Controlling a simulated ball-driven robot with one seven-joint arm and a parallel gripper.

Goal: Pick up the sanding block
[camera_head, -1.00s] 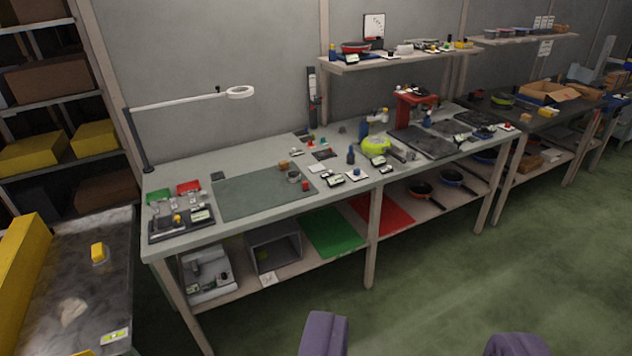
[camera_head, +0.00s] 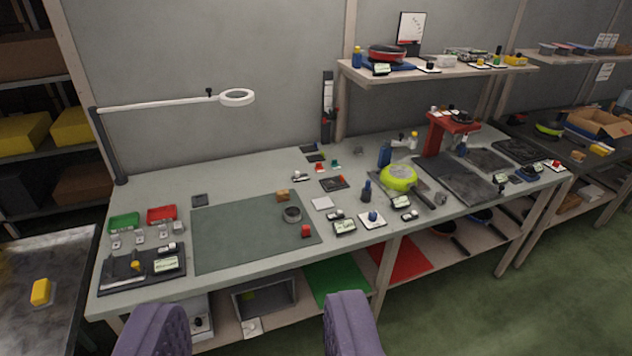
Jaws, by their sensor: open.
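A small tan-brown block (camera_head: 282,195) sits on the workbench at the back right edge of the grey-green mat; it looks like the sanding block, but it is too small to be sure. My gripper (camera_head: 255,305) shows at the bottom as two purple fingers spread wide apart. It is open, with nothing between the fingers. The gripper is in front of the bench's near edge, well short of the block. Nothing hides the block.
The mat (camera_head: 235,240) is mostly bare. A round grey cup (camera_head: 292,214) and a small red item (camera_head: 306,231) stand near the block. A lamp arm (camera_head: 165,102) spans the back left. A shelf (camera_head: 440,72) hangs above.

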